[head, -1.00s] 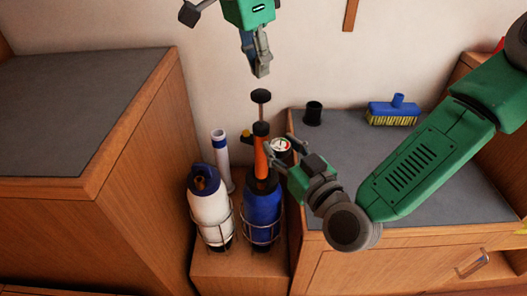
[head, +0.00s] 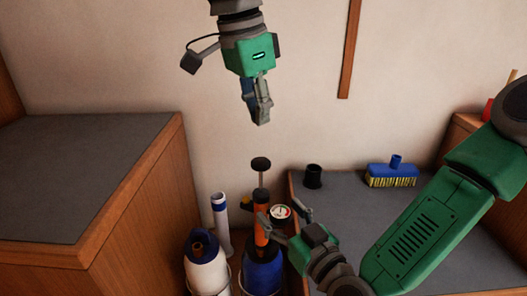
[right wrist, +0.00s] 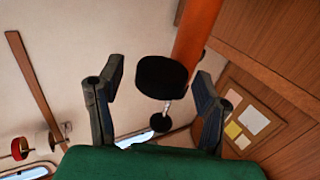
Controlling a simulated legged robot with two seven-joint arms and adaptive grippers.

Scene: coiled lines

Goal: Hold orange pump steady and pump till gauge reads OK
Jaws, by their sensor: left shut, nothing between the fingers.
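The orange pump (head: 261,212) stands upright, with a black knob handle (head: 261,164) raised on a thin rod. A round white gauge (head: 281,212) with some red sits at its right; its reading is too small to tell. My left gripper (head: 261,121) is shut and empty, above the knob and apart from it. My right gripper (head: 282,214) has its fingers spread, near the pump and gauge. In the right wrist view, the right gripper (right wrist: 155,105) is open, with the orange tube (right wrist: 197,35) and its black cap (right wrist: 162,77) showing beyond; contact cannot be told.
A white bottle (head: 206,270), a blue bottle (head: 263,275) and a white tube (head: 221,222) crowd the pump. A grey-topped cabinet (head: 80,180) stands left. The right counter holds a black cup (head: 313,176) and a blue brush (head: 391,172).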

